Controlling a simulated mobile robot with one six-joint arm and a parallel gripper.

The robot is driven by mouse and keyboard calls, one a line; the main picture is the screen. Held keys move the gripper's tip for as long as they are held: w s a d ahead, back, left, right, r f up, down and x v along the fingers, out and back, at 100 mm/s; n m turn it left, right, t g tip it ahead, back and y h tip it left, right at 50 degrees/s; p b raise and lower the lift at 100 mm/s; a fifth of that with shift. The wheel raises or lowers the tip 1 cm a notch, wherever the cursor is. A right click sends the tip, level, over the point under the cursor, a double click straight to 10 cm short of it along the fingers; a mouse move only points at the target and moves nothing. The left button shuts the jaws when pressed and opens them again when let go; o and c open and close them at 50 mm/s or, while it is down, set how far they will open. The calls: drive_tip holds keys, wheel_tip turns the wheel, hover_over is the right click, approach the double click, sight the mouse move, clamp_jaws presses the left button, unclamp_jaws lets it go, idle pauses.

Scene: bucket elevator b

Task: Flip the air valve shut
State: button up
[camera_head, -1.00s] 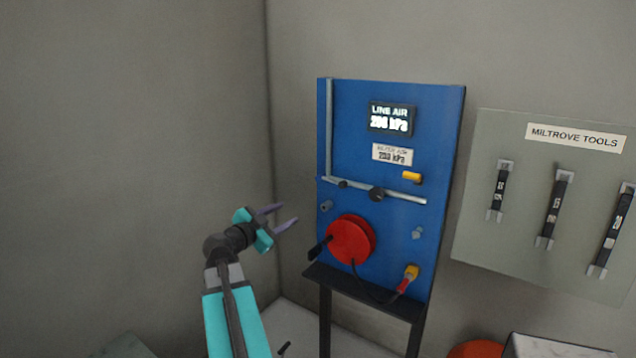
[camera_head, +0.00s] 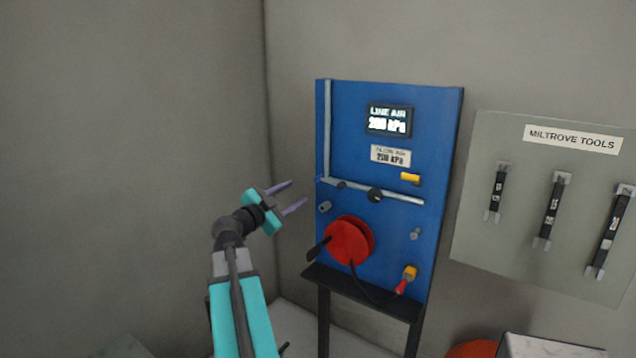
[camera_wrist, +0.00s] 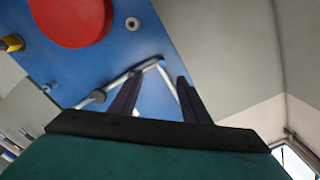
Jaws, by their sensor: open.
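The blue panel (camera_head: 345,120) carries a pale air pipe (camera_head: 400,197) that runs down its left side, then across to the right. A dark round fitting (camera_head: 375,195) and a smaller dark fitting (camera_head: 342,185) sit on the pipe. A yellow handle (camera_head: 410,177) lies roughly level just above the pipe's right end; I cannot tell for sure which part is the air valve's lever. My gripper (camera_head: 298,193) is open and empty, left of the panel near the pipe's corner. In the wrist view, the pipe (camera_wrist: 118,82) shows behind my open fingers (camera_wrist: 160,76).
A display (camera_head: 389,120) reads LINE AIR, about 200 kPa. A ledge (camera_head: 360,292) juts out below. A tool board (camera_head: 520,205) hangs to the right.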

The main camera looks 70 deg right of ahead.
sight(314, 181)
drive_tip(key=p+x, duration=0.4)
drive_tip(key=x, duration=0.7)
drive_tip(key=shift+r, duration=0.2)
drive_tip(key=shift+s+d+f+p, duration=0.15)
drive_tip(key=shift+d+p, duration=0.2)
drive_tip(key=shift+d, duration=0.35)
